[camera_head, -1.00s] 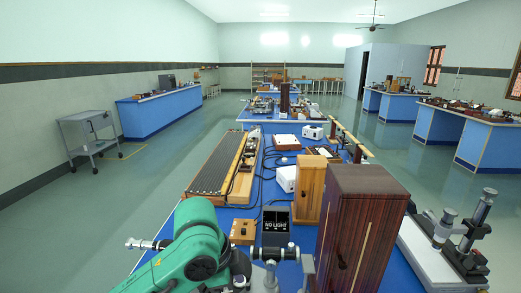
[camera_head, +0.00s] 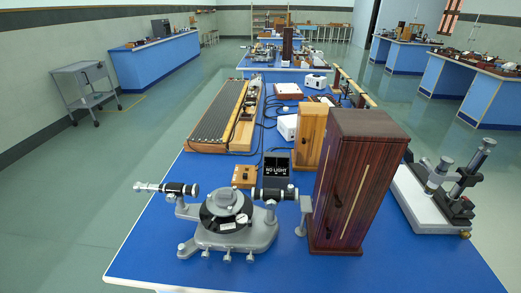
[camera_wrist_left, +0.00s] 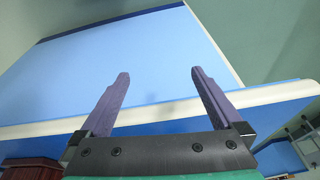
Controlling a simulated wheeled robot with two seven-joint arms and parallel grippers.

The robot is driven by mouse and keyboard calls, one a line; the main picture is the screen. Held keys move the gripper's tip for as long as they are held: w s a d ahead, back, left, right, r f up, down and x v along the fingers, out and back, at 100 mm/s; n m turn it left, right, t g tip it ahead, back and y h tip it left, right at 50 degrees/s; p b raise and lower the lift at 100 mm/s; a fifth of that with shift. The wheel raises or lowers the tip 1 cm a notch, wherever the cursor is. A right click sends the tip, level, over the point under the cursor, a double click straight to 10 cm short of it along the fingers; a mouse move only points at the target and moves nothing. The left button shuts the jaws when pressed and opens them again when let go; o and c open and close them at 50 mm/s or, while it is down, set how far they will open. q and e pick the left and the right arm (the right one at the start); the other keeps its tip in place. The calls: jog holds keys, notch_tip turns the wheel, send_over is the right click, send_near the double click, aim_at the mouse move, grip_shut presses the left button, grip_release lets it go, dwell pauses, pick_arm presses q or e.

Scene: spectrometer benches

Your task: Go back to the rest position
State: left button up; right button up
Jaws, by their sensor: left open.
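My left gripper (camera_wrist_left: 160,88) shows in the left wrist view with its two purple fingers wide apart and nothing between them. Past the fingers is a light blue panel (camera_wrist_left: 130,60) with a white edge. In the head view neither gripper shows. My right gripper is in none of the views.
A tall dark wooden cabinet (camera_head: 345,185) stands right of the spectrometer. A small screen reading NO LIGHT (camera_head: 277,168) and a long ribbed board (camera_head: 217,120) lie behind. A grey instrument (camera_head: 440,195) is at the right. A trolley (camera_head: 85,90) stands at the left.

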pick_arm(q)
jog(key=s+f+g, duration=0.1)
jog(key=s+f, duration=0.1)
jog(key=f, duration=0.9)
jog(key=s+f, duration=0.3)
jog(key=f, duration=0.7)
jog(key=s+a+f+g, duration=0.1)
jog(key=s+a+f, duration=0.2)
jog(key=s+f, duration=0.8)
jog(key=s, duration=0.3)
jog(key=shift+s+f, duration=0.25)
jog(key=shift+s, duration=0.15)
